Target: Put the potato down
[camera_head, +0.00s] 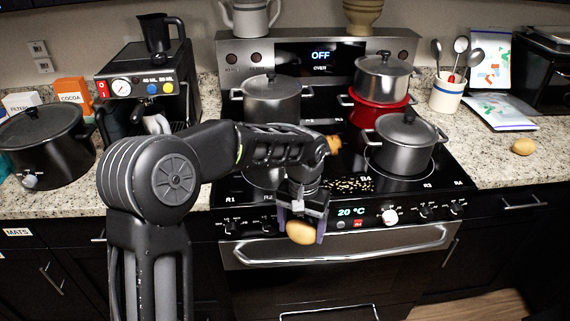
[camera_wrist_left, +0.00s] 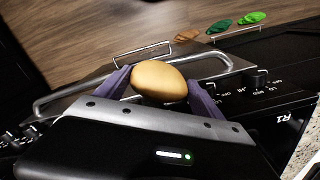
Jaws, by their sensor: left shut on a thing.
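A yellow-brown potato (camera_head: 300,232) is held by my left gripper (camera_head: 301,228) in front of the stove's control panel, above the oven door handle. In the left wrist view the potato (camera_wrist_left: 159,82) sits between the two purple fingers of the left gripper (camera_wrist_left: 160,88), which are shut on it. Another potato-like object (camera_head: 523,146) lies on the right counter. My right gripper is not in view.
The stove (camera_head: 335,195) carries several pots, including a lidded pot (camera_head: 402,145) at the right and one (camera_head: 271,100) at the back left. A black cooker (camera_head: 45,140) stands on the left counter. The right counter (camera_head: 485,160) has free room.

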